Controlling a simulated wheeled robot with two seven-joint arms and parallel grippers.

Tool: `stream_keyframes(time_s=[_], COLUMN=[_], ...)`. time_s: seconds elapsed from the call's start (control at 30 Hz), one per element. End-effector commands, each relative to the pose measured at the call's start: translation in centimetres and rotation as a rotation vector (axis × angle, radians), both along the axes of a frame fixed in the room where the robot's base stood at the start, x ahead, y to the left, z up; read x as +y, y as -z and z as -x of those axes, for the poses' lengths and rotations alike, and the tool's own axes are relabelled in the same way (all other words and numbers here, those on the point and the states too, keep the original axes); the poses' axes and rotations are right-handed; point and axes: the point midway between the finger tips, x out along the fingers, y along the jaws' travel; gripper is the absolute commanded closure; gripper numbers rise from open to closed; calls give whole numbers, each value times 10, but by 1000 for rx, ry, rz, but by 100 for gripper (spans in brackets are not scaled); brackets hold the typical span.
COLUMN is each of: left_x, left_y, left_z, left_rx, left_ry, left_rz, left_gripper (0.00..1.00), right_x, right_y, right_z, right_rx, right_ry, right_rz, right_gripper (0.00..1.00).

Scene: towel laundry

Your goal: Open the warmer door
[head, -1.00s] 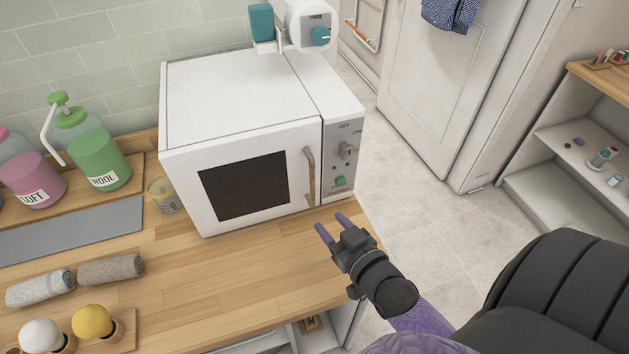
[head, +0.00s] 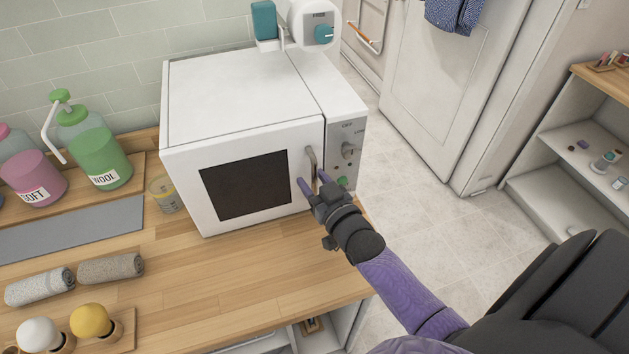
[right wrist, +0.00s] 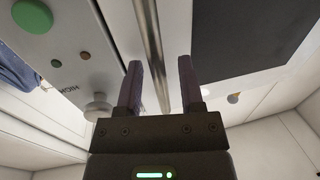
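The white warmer (head: 235,90) stands on the wooden counter. Its door (head: 250,135) is shut and has a dark window (head: 245,185). An upright metal handle (head: 311,160) runs along the door's right side and also shows in the right wrist view (right wrist: 147,45). My right gripper (head: 312,179) is at the lower part of the handle. Its two purple fingers are apart, one on each side of the handle line. In the right wrist view, the open gripper (right wrist: 160,75) has the handle between or just beyond its fingertips; I cannot tell contact. My left gripper is not in view.
The control panel (head: 345,135) with knobs and a green button is right of the handle. Green (head: 100,158) and pink (head: 40,180) bottles, a small jar (head: 165,194) and rolled towels (head: 110,269) stand left. The counter (head: 220,280) before the door is clear.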

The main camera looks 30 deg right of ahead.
Motion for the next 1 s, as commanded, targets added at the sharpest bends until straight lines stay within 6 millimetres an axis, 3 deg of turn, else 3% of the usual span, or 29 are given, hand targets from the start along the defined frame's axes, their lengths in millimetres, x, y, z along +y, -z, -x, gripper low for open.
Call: stream_keyframes(time_s=[0.03,0.2,1.0], left_x=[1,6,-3], left_y=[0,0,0], left_z=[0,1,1], left_rx=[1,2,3], left_ry=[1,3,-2], left_rz=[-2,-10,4], left_gripper=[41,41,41], right_x=[0,0,0], right_y=[0,0,0], right_z=[0,0,0], right_rx=[0,0,0], right_ry=[0,0,0], right_rz=[0,0,0], right_gripper=[63,99,100])
